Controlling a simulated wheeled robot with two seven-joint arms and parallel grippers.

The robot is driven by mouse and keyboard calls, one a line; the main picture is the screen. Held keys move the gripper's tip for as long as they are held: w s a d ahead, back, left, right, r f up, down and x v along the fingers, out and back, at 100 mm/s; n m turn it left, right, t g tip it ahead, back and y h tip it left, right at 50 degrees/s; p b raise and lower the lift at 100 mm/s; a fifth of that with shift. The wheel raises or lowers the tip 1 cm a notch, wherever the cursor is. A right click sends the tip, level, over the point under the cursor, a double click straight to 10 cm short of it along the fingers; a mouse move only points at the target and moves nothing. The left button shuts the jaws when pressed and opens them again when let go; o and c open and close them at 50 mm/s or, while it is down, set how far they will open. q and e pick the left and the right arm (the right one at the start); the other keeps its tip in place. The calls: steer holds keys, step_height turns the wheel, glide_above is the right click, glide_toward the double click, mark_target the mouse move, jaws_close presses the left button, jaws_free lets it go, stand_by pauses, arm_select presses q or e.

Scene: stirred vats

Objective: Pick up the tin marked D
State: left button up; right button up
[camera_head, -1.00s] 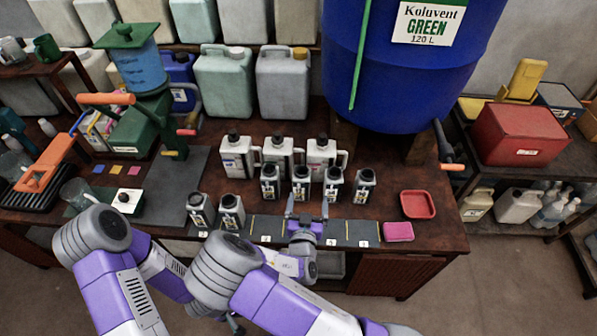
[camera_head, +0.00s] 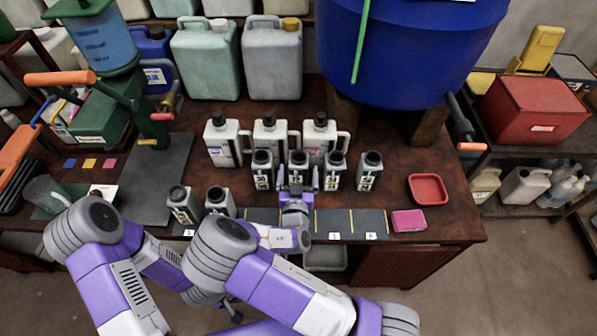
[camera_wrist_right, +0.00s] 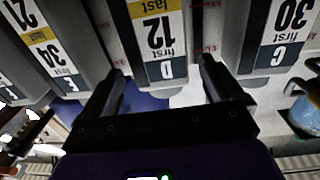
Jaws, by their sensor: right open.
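The tin marked D (camera_wrist_right: 159,35) is a grey tin with a black-and-white label reading 12 and a yellow band with "last". It appears inverted in the right wrist view, between the fingers of my right gripper (camera_wrist_right: 160,85). In the head view the tin (camera_head: 298,168) is second from the left in the front row, and my right gripper (camera_head: 298,182) is in front of it. The gripper is open, its fingers either side of the tin's line. Tin C (camera_wrist_right: 282,35) and tin E (camera_wrist_right: 55,55) flank D closely. My left gripper is not visible.
Large white jugs (camera_head: 270,145) stand behind the row. Two more tins (camera_head: 184,205) stand at the front left by a dark marked strip (camera_head: 330,220). A red tray (camera_head: 428,188) and a pink sponge (camera_head: 409,220) lie to the right. A blue vat (camera_head: 400,60) stands behind.

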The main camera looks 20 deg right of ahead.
steer(key=x, duration=0.4)
steer(key=shift+w, duration=0.1)
steer(key=shift+r, duration=0.1)
steer(key=c, duration=1.1)
